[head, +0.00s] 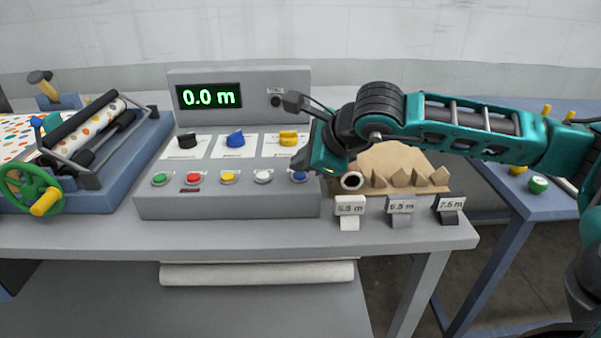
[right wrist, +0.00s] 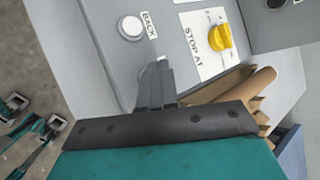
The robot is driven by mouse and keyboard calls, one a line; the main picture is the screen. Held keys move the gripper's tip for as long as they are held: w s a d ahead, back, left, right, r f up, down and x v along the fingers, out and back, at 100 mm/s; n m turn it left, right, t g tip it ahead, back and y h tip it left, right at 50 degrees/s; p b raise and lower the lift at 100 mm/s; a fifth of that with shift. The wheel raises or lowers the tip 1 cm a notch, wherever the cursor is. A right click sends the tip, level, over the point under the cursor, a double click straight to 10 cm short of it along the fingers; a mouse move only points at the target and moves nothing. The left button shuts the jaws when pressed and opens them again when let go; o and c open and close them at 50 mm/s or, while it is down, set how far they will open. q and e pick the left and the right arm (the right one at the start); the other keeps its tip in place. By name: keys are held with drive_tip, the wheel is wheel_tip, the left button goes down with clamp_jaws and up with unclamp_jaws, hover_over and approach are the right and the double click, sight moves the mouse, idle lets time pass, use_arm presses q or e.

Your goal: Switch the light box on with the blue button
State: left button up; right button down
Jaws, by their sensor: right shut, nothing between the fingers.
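The blue button (head: 299,177) is the rightmost in the row of round buttons on the grey control console (head: 230,205). My right gripper (head: 298,163) is shut and empty, its dark fingertips pointing down just at the blue button in the head view. I cannot tell whether they touch it. In the right wrist view, the shut fingers (right wrist: 158,68) reach towards the console face and the blue button is hidden. I cannot pick out a light box. My left gripper is not in view.
A white button (right wrist: 131,27) marked BACK and a yellow knob (right wrist: 220,37) are close to the fingers. The display (head: 209,96) reads 0.0 m. A roller press (head: 95,150) stands left.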

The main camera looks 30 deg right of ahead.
sight(302, 176)
drive_tip(key=shift+r, duration=0.1)
drive_tip(key=shift+r+p, duration=1.3)
drive_tip(key=shift+r, duration=1.75)
